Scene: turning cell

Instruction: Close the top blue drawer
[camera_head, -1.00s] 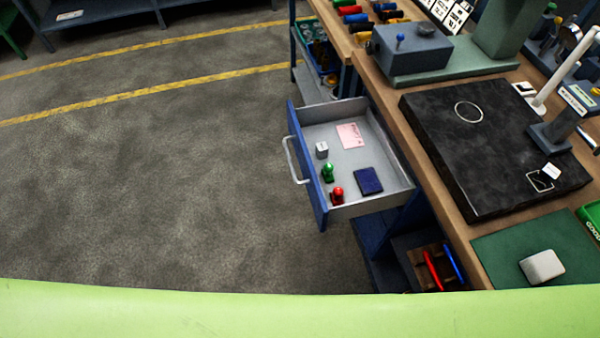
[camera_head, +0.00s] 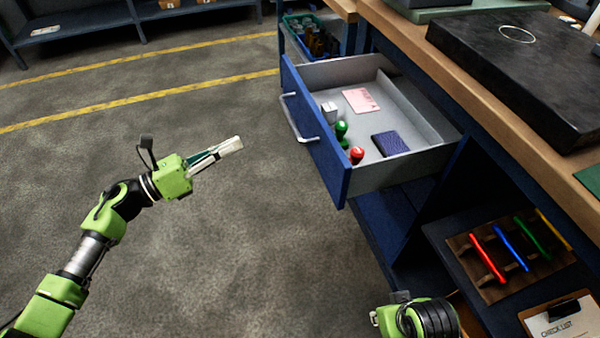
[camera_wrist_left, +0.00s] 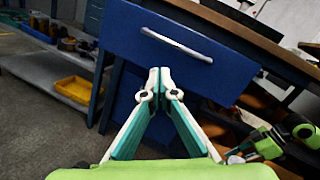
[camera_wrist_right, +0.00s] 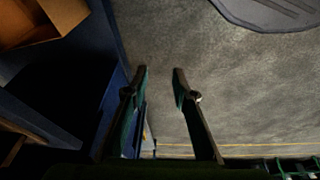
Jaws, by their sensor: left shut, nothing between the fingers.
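The top blue drawer (camera_head: 320,135) stands pulled out from the workbench, with its light handle (camera_head: 298,118) facing left. Inside lie a pink card (camera_head: 361,100), a white cube (camera_head: 329,112), a green and a red stamp-like piece and a dark blue booklet (camera_head: 390,143). My left gripper (camera_head: 238,144) is shut and empty, in the air left of the drawer front and apart from it. In the left wrist view its fingertips (camera_wrist_left: 160,72) point toward the blue front, below the handle (camera_wrist_left: 177,44). My right gripper (camera_wrist_right: 162,80) has its fingers apart and empty, beside a dark blue panel.
Below the drawer, a dark shelf carries a brown rack (camera_head: 505,260) of coloured tools and a clipboard (camera_head: 562,320). A black plate (camera_head: 530,65) lies on the wooden bench top (camera_head: 440,62). The grey floor left of the drawer is clear.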

